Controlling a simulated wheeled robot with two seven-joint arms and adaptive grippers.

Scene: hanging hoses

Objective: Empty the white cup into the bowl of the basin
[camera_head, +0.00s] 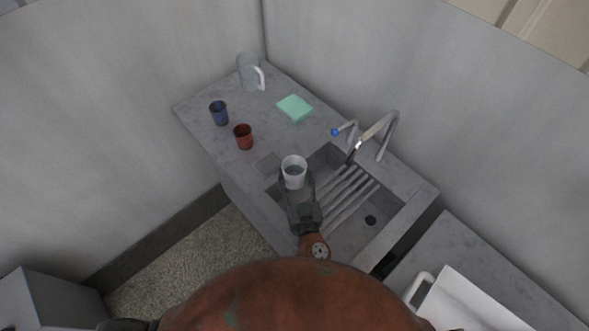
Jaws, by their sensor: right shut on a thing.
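The white cup (294,166) is upright in my right gripper (295,183), which is shut on it. Greyish liquid shows inside the cup. The cup is above the left part of the basin (405,222), near its left rim. The bowl of the basin (350,232) has a ribbed slope and a dark drain hole at the right; my right gripper and arm hide part of it. My left gripper is not clearly in view; only a dark part of my arm shows at the bottom left edge.
A metal tap (378,130) with a blue-tipped handle stands behind the basin. A red cup (243,137), a blue cup (219,113), a grey jug (249,72) and a green sponge (295,109) stand on the counter at the left and back. A white container (470,300) is at the lower right.

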